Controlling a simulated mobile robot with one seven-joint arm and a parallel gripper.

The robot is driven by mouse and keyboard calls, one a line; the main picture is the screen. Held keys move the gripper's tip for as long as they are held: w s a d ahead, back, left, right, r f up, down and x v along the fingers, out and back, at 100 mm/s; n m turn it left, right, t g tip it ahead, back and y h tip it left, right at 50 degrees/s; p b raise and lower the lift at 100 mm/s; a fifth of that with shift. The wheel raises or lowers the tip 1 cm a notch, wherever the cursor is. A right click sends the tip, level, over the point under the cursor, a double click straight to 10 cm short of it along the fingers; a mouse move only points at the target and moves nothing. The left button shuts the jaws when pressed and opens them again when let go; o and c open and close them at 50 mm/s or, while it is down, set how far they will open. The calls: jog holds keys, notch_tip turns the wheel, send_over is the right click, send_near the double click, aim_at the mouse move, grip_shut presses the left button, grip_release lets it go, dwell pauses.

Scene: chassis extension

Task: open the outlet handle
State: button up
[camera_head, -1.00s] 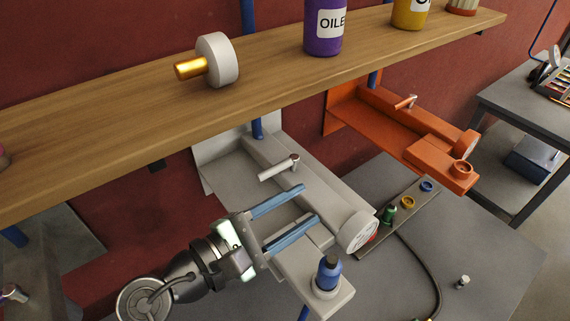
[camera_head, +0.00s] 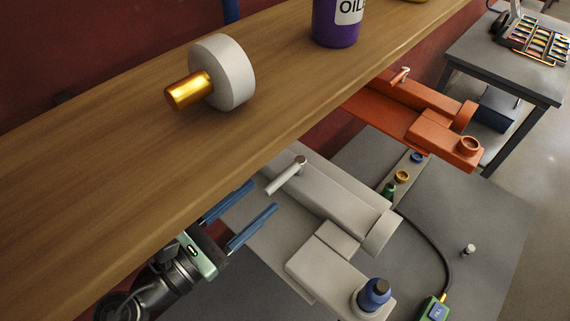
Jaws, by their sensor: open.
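The shelf partly hides the gripper.
A wooden shelf (camera_head: 130,185) crosses above my gripper and carries a white disc with a gold stem (camera_head: 225,72) and a purple bottle (camera_head: 336,24). Grey table surface (camera_head: 470,205) is mostly clear at right.

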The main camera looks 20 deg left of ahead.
aim_at(287, 171)
jog(key=p+x, duration=0.2)
jog(key=x, duration=0.6)
jog(key=shift+w, duration=0.25)
grip_shut()
dwell(1.0)
